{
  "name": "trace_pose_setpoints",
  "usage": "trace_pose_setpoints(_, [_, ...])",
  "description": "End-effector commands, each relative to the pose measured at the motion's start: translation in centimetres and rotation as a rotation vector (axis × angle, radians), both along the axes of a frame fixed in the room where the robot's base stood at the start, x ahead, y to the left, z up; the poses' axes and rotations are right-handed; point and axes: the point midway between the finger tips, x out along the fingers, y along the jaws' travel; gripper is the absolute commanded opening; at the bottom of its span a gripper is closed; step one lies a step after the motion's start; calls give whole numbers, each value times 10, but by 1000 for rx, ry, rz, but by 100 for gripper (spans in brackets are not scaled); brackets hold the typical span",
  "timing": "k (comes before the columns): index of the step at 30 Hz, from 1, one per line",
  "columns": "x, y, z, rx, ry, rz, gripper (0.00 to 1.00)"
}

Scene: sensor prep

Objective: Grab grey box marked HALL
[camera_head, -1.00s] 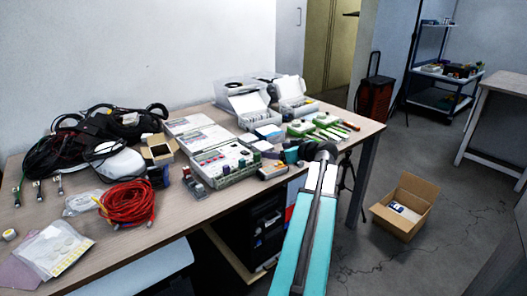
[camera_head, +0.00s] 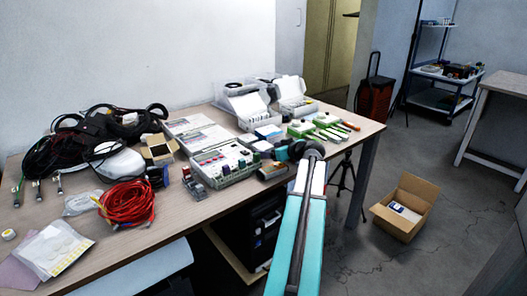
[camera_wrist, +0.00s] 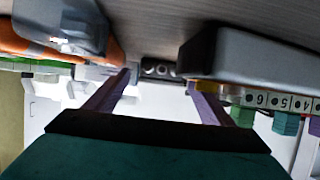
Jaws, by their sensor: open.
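No HALL marking can be read in either view. In the wrist view, which looks upside down, a small dark grey box with round openings (camera_wrist: 157,69) lies ahead, between the tips of my open gripper (camera_wrist: 163,80). It looks apart from both fingers, and I cannot tell whether it is the HALL one. In the head view, my teal gripper (camera_head: 283,153) is low over the right part of the table, beyond my arm. Small grey boxes (camera_head: 192,184) stand by the front of the larger grey device with coloured parts.
In the wrist view, a grey block (camera_wrist: 60,25) over orange is close on the left and a larger grey body (camera_wrist: 245,48) on the right. In the head view, green boards (camera_head: 318,127) lie behind my gripper. Red cable (camera_head: 127,203) lies further left on the table (camera_head: 185,222).

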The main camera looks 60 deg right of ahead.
Motion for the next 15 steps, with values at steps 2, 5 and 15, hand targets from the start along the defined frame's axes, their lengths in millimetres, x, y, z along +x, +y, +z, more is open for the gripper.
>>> trace_pose_setpoints(2, [9,-5,-4,0,0,0,76])
trace_pose_setpoints(5, [16,-6,-7,0,0,0,76])
trace_pose_setpoints(15, [19,-6,-9,0,0,-1,76])
